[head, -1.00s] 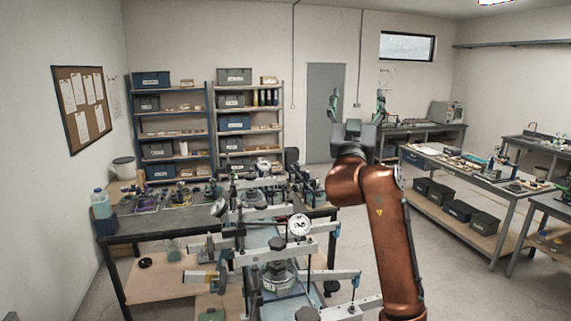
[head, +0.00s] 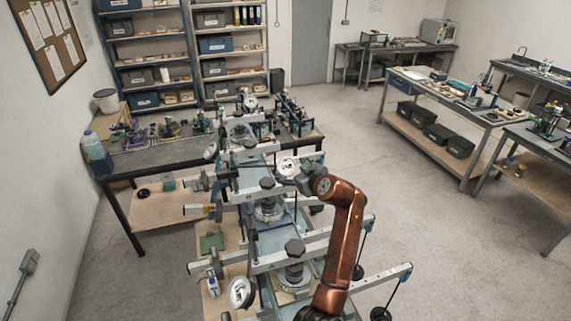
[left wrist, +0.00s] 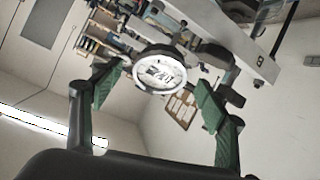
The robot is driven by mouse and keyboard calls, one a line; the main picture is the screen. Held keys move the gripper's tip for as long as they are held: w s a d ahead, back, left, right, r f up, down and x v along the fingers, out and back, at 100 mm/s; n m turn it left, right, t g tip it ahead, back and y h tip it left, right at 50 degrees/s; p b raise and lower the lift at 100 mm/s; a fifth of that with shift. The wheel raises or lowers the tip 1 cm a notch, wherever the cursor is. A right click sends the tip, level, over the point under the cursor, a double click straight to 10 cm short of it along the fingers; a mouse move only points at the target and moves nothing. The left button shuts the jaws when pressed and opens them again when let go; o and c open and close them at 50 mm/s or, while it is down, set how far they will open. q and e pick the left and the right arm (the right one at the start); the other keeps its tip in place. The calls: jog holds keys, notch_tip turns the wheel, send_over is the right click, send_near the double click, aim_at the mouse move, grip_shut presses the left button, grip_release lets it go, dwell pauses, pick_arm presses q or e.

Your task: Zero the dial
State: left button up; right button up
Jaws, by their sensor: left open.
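A round white dial (head: 288,166) with a dark rim sits on the lever frame (head: 262,183) in the head view. My left gripper (head: 304,178) is close beside its right side there; its fingertips are hard to make out. In the left wrist view the dial (left wrist: 160,73) faces the camera between the two green-padded fingers of my open left gripper (left wrist: 161,88). A gap shows on both sides, and the gripper holds nothing. The dial's needle and figures are too small to read. My right gripper is not in view.
More lever frames with weights and beams stand close around. Another dial (head: 240,292) is at the front and one (head: 210,151) at the left. A dark workbench (head: 150,160) with small devices is behind. The floor (head: 420,220) to the right is open.

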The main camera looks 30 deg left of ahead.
aim_at(288, 167)
pick_arm(q)
jog(key=shift+p+x, duration=0.45)
jog(key=shift+x, duration=1.2)
jog(key=c, duration=1.2)
jog(key=shift+r+m+t+p, duration=0.1)
jog(key=shift+m+t+p, duration=0.35)
jog(key=shift+m, duration=0.45)
jog(key=o, duration=1.2)
